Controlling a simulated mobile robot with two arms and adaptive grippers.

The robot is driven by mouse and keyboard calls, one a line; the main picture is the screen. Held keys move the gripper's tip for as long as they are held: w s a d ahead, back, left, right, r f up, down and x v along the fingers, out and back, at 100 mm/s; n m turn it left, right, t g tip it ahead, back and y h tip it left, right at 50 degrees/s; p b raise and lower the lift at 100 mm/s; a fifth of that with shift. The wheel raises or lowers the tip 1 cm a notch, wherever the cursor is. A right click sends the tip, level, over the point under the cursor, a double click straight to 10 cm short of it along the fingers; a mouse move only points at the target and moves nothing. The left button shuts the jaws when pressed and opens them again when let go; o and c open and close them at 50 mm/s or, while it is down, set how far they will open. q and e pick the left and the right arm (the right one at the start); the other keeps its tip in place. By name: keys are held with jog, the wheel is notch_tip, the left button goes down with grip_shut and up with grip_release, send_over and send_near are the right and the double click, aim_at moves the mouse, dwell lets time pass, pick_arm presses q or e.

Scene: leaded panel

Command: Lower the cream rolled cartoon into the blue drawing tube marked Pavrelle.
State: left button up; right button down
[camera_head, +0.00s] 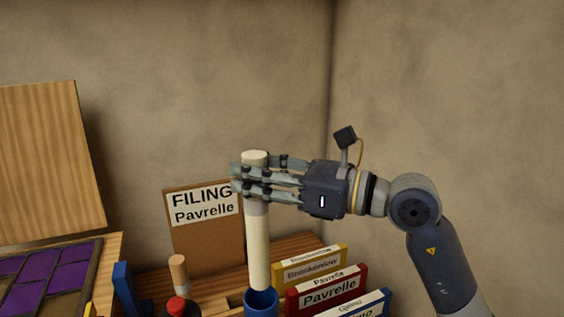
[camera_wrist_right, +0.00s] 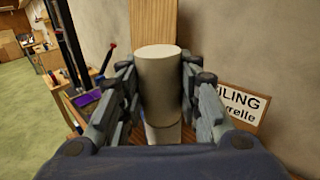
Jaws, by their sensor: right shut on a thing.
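The cream rolled cartoon (camera_head: 258,240) stands about upright in my right gripper (camera_head: 252,178), which is shut around it near its top end. The roll also shows in the wrist view (camera_wrist_right: 158,85), between the two sets of fingers (camera_wrist_right: 160,95). The blue drawing tube (camera_head: 261,304) is at the bottom edge of the head view, directly below the roll. The roll's lower end meets the tube's mouth; I cannot tell how far inside it is. No marking on the tube shows, as its lower part is cut off. My left gripper is not in view.
A sign reading "FILING Pavrelle" (camera_head: 205,225) stands behind the roll. Labelled yellow (camera_head: 312,265), red (camera_head: 327,291) and blue (camera_head: 355,305) files stand right of the tube. A tan-topped cylinder (camera_head: 178,270) and a red-capped item (camera_head: 178,306) are to its left.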

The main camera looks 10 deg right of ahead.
aim_at(257, 212)
jog(key=f+b, duration=0.1)
jog(key=f, duration=0.1)
jog(key=f+b, duration=0.1)
jog(key=f, duration=0.1)
jog(key=f+b, duration=0.1)
jog(key=b, duration=0.1)
jog(key=shift+w+f, duration=0.25)
jog(key=shift+f, duration=0.15)
jog(key=shift+f+b, duration=0.4)
jog(key=shift+f, duration=0.25)
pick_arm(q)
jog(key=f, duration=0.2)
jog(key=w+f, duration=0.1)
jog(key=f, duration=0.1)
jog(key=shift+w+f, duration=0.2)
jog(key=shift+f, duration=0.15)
pick_arm(e)
jog(key=shift+f, duration=0.1)
pick_arm(q)
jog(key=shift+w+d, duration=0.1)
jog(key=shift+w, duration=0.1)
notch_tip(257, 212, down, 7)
jog(key=b, duration=0.7)
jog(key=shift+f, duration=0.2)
pick_arm(e)
jog(key=shift+f, duration=4.35)
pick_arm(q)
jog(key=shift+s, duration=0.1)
